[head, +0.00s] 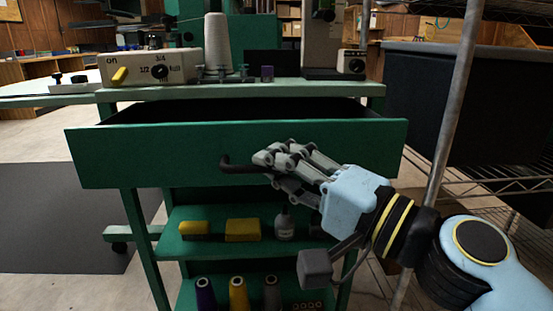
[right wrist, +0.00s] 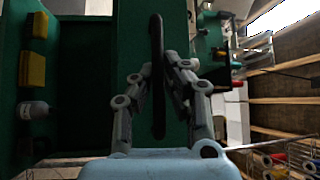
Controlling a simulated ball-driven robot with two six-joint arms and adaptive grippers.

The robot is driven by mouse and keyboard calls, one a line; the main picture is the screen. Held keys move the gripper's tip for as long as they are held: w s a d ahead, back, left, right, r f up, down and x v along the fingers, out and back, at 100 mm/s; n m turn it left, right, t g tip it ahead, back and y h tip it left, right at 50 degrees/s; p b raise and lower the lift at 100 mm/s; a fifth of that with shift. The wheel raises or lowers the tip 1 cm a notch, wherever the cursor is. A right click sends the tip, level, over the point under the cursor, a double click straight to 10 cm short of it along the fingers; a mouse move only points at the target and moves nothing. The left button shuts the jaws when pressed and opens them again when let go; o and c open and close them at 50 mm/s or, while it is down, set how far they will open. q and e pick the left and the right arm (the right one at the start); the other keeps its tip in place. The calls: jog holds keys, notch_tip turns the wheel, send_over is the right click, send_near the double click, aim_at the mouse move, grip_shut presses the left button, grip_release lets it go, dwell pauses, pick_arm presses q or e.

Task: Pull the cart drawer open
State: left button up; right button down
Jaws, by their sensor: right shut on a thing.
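The green cart drawer (head: 130,158) stands out from the cart in the head view, with a dark gap showing behind its front panel. Its dark bar handle (head: 233,167) sits at the middle of that front. My right gripper (head: 263,163) reaches in from the right and is shut on the handle; its fingers hide part of the bar. In the right wrist view the handle (right wrist: 157,40) runs between the two fingers of the gripper (right wrist: 160,75). My left gripper is not in view.
The green cart top (head: 250,89) carries a white thread cone (head: 217,50) and a control box (head: 148,67). A metal rack post (head: 453,110) stands close at the right.

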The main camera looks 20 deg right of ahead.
jog(key=shift+f, duration=0.35)
jog(key=c, duration=1.5)
grip_release()
jog(key=shift+o, duration=0.6)
jog(key=shift+r, duration=0.15)
jog(key=v, duration=1.2)
jog(key=shift+r, duration=0.1)
